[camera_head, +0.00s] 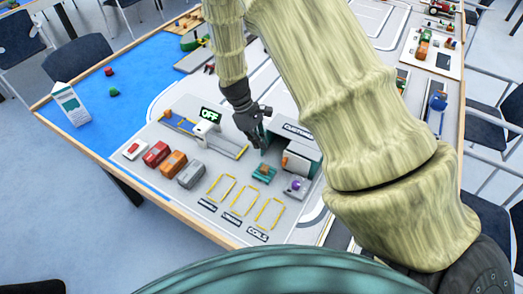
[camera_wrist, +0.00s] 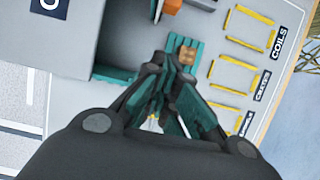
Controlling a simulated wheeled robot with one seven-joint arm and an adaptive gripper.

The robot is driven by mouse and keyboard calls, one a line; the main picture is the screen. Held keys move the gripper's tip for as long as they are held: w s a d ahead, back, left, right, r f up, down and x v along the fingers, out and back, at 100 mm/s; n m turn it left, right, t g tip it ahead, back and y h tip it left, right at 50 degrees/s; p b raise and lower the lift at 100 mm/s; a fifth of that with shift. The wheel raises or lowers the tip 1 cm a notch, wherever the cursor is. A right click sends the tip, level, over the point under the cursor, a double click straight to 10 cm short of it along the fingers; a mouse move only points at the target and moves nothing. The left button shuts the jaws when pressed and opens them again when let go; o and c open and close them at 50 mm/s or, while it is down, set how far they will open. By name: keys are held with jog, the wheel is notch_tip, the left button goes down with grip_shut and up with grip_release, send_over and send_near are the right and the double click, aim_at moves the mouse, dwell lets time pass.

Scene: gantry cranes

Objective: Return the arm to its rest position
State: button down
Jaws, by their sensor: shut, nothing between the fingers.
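My gripper (camera_head: 252,128) hangs above the table at the end of my bent arm, just left of the customs building (camera_head: 298,140). Its fingers are together with nothing between them. In the wrist view my gripper (camera_wrist: 172,75) points down past a teal block with a small orange-brown piece on it (camera_wrist: 187,54). That teal block also shows in the head view (camera_head: 262,174), below the gripper and apart from it. My arm covers much of the right half of the head view.
A row of wagons, red (camera_head: 155,154), orange (camera_head: 173,164) and grey (camera_head: 191,175), stands left of yellow-outlined bays (camera_head: 243,201). A white carton-like tower (camera_head: 70,104) stands on the blue area. Chairs surround the table.

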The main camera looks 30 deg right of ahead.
jog(key=shift+b+v, duration=0.6)
jog(key=shift+v, duration=2.35)
jog(key=shift+w+r, duration=0.1)
jog(key=shift+w, duration=0.05)
